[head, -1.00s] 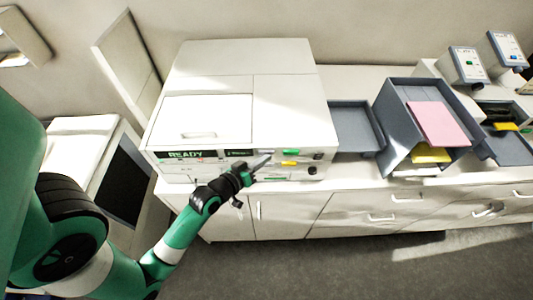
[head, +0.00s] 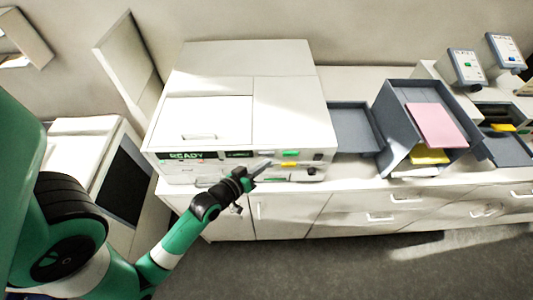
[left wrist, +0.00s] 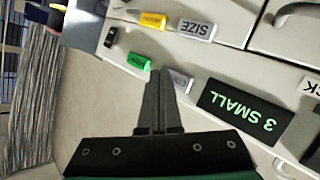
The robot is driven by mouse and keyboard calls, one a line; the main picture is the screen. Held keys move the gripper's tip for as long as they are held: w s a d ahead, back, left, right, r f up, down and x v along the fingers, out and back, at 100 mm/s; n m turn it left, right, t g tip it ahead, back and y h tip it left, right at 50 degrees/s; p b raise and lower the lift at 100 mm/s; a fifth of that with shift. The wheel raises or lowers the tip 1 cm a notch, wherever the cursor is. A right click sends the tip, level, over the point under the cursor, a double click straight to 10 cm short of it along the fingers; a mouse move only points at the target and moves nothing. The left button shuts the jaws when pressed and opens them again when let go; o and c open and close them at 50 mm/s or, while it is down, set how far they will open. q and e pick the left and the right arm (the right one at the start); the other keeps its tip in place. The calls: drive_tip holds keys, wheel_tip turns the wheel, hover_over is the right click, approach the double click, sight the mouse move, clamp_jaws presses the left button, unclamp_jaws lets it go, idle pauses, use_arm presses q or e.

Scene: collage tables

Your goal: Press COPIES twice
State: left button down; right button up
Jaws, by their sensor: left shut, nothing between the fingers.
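The white copier (head: 290,110) stands on the cabinet, with a dark READY display (head: 187,155) on its front. A second dark display (left wrist: 238,112) reads "3 SMALL" upside down in the left wrist view. On the front panel are a green button (left wrist: 138,61) and a yellow button (left wrist: 153,20); the yellow one is beside a SIZE label (left wrist: 197,28).
A dark switch (left wrist: 111,37) sits near the buttons. Right of the copier are a grey tray (head: 355,128) and a grey bin (head: 395,125) with pink and yellow sheets. The floor (head: 350,265) in front of the cabinets is clear.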

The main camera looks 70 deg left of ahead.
use_arm(q)
drive_tip(key=d, duration=0.2)
drive_tip(key=s+d, duration=0.1)
drive_tip(key=d, duration=0.1)
drive_tip(key=shift+s+d, duration=0.2)
drive_tip(key=shift+d, duration=0.2)
drive_tip(key=shift+d, duration=0.1)
idle(0.8)
